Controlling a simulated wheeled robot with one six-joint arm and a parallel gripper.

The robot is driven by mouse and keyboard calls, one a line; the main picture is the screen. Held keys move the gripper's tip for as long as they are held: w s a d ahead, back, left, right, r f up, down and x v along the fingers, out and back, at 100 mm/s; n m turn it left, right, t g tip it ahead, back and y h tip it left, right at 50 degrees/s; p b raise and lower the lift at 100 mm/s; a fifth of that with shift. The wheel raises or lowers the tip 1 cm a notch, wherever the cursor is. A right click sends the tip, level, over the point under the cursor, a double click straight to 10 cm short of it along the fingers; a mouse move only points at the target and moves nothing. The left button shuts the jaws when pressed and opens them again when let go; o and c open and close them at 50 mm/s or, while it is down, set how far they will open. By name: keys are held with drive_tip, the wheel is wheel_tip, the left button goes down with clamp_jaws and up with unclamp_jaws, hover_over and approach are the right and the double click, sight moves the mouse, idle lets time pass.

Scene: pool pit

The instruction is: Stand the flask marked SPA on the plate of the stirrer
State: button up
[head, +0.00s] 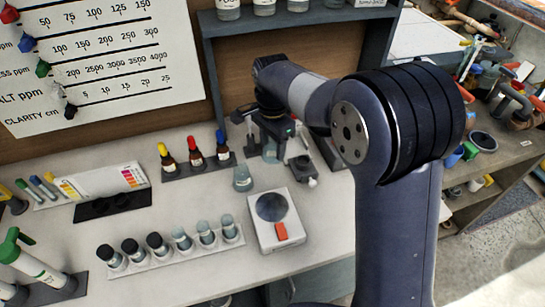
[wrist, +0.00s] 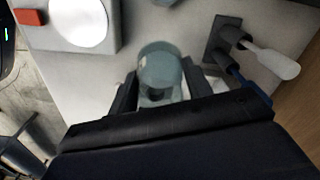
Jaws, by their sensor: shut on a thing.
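My gripper (head: 268,132) is shut on a clear glass flask (head: 270,151), behind the stirrer in the head view. In the wrist view the flask (wrist: 160,70) sits between the two fingers (wrist: 160,92). No marking on it can be read, and I cannot tell whether its base touches the bench. The stirrer (head: 262,236) is a white box with a round plate (head: 271,207) and a red-orange knob (head: 281,231). The plate is bare. It shows pale at the upper left of the wrist view (wrist: 78,22).
Another small glass vessel (head: 243,179) stands just behind and left of the stirrer. A rack of several vials (head: 170,247) is to the left. Three dropper bottles (head: 195,152) stand at the back. A shelf (head: 290,22) overhangs the bench.

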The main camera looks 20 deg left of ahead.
drive_tip(key=shift+r, duration=0.55)
drive_tip(key=shift+s, duration=0.1)
drive_tip(key=shift+s, duration=0.3)
drive_tip(key=s+d+p, duration=0.1)
drive_tip(key=s, duration=0.2)
drive_tip(key=s+d+p, duration=0.1)
drive_tip(key=s, duration=0.3)
drive_tip(key=s+d+p, duration=0.1)
drive_tip(key=s, duration=0.3)
drive_tip(key=shift+s+f+p, duration=0.15)
drive_tip(key=shift+f+p, duration=0.1)
drive_tip(key=shift+p, duration=0.1)
drive_tip(key=shift+f+b, duration=1.65)
drive_tip(key=shift+f, duration=0.35)
drive_tip(key=shift+f, duration=0.1)
